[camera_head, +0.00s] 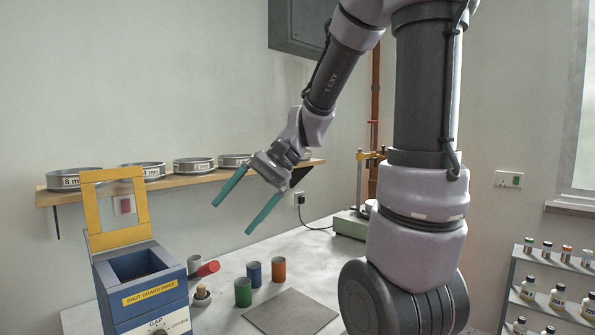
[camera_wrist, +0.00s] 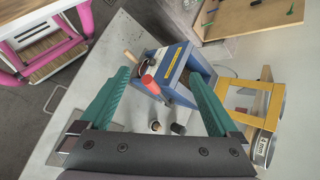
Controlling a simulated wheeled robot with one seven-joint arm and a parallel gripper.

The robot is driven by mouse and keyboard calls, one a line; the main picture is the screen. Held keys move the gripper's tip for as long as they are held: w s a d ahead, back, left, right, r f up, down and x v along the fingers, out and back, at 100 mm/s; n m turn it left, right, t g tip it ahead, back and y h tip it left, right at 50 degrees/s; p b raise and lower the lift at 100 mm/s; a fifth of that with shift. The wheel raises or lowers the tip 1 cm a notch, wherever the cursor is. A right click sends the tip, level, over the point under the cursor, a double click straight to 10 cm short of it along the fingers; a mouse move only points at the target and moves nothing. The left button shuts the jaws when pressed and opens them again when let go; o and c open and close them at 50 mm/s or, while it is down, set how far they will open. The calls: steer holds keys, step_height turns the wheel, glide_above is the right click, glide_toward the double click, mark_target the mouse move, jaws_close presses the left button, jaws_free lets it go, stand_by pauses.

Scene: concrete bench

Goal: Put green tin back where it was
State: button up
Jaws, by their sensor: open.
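The green tin (camera_head: 243,292) stands upright on the bench, in front of a blue tin (camera_head: 253,274) and left of a flat grey plate (camera_head: 290,311). An orange tin (camera_head: 278,269) stands to the right of the blue one. My gripper (camera_head: 230,219) is open and empty, in the air above and behind the tins, with its green fingers spread wide. In the wrist view my gripper (camera_wrist: 158,73) has its two fingers on either side of the picture. I cannot pick out the green tin there.
A shelf (camera_head: 190,179) with sieves runs behind. The grey plate is bare.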

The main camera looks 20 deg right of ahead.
steer(key=s+d+r+n+t+h, duration=0.2)
steer(key=s+d+r+t+h, duration=0.2)
steer(key=d, duration=0.6)
step_height(320, 180, up, 4)
steer(key=t+h, duration=0.2)
steer(key=t, duration=0.1)
steer(key=shift+s+d+f+t+h, duration=0.15)
steer(key=shift+s+d+t+h, duration=0.15)
steer(key=shift+s+d+h, duration=0.1)
steer(key=shift+c, duration=0.3)
